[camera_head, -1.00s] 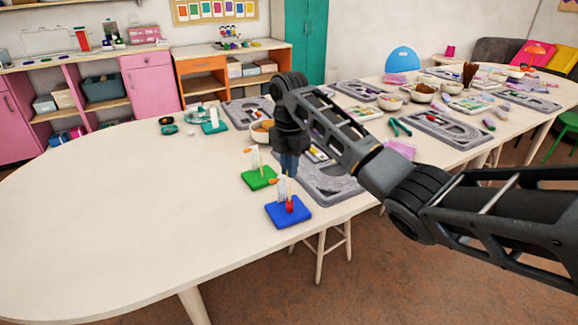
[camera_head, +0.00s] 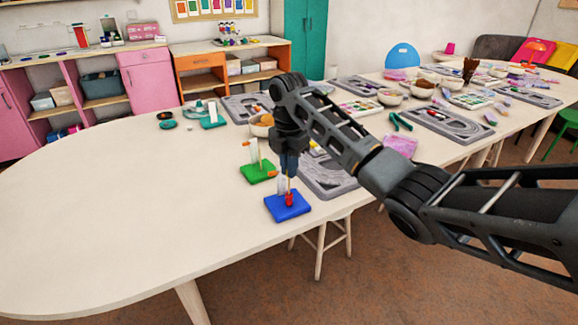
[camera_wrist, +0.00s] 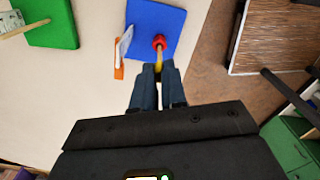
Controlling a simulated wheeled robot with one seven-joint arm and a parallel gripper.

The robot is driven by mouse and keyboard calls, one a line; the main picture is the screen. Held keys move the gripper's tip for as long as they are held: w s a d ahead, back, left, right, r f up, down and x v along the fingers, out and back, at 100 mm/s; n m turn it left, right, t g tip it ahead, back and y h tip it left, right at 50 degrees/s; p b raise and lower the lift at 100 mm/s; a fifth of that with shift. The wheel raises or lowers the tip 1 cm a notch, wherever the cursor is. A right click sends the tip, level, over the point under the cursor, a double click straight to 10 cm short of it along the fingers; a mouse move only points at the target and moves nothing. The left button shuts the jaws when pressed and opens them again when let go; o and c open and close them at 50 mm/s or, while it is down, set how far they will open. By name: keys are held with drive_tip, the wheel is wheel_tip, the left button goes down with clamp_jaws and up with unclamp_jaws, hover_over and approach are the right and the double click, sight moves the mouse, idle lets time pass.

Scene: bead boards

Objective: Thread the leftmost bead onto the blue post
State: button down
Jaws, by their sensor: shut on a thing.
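The blue board (camera_head: 299,209) lies near the table's front edge with a thin upright post. A red bead (camera_head: 289,200) sits low on that post, and the same red bead shows in the wrist view (camera_wrist: 159,41). My gripper (camera_head: 289,174) points down right above the post. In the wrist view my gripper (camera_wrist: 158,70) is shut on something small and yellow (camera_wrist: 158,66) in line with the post. The fingers mostly hide it, so I cannot tell whether it is around the post. I cannot make out a row of loose beads.
A green board (camera_head: 257,174) with its own post stands just behind the blue one. A small orange piece with a pale card (camera_wrist: 119,72) stands beside the blue board. A grey tray (camera_head: 325,184) lies to the right. The table's left side is clear.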

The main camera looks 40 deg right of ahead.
drive_tip(key=shift+f+b, duration=0.55)
drive_tip(key=shift+f, duration=1.2)
idle(0.5)
drive_tip(key=c, duration=1.1)
unclamp_jaws()
drive_tip(key=shift+r, duration=3.9)
